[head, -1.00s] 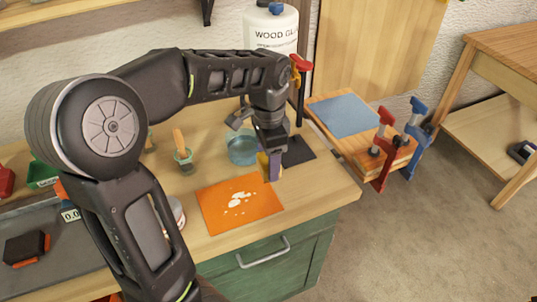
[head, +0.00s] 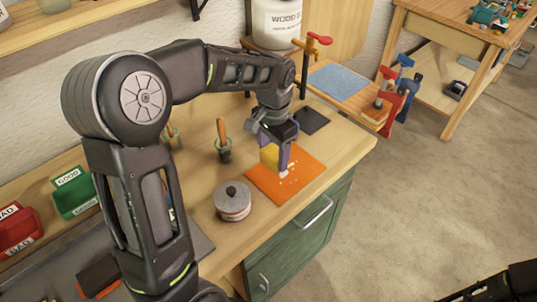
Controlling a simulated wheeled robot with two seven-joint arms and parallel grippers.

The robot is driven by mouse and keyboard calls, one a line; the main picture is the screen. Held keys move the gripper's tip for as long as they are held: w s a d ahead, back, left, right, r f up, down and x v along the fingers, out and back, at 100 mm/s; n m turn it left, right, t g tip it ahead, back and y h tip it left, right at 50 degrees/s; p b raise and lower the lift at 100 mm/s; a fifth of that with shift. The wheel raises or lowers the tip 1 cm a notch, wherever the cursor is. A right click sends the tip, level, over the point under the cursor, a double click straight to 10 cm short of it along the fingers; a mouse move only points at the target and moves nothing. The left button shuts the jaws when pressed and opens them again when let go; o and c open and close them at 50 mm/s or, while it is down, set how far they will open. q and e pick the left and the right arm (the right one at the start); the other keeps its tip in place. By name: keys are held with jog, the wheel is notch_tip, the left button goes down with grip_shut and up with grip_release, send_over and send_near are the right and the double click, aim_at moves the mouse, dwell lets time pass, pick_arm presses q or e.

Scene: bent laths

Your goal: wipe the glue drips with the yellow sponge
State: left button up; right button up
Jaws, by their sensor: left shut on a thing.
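My left gripper (head: 278,151) is shut on the yellow sponge (head: 269,157). It holds the sponge over the left part of the orange mat (head: 310,165); I cannot tell for sure whether the sponge touches the mat. White glue drips (head: 284,175) show on the mat right by the fingertips, with small specks around them. The gripper and sponge may hide part of the glue. A piece of my right arm shows at the bottom right corner, but its gripper is not seen.
A round lidded tin (head: 233,203) stands left of the mat. A wood glue bucket (head: 277,25), clamps (head: 398,90) and a blue sheet (head: 342,78) are farther back.

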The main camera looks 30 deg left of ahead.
pick_arm(q)
jog(key=shift+w+d+f, duration=0.1)
jog(key=shift+w+d, duration=0.1)
jog(key=shift+w, duration=0.1)
jog(key=shift+s, duration=0.1)
jog(key=shift+s+a, duration=0.1)
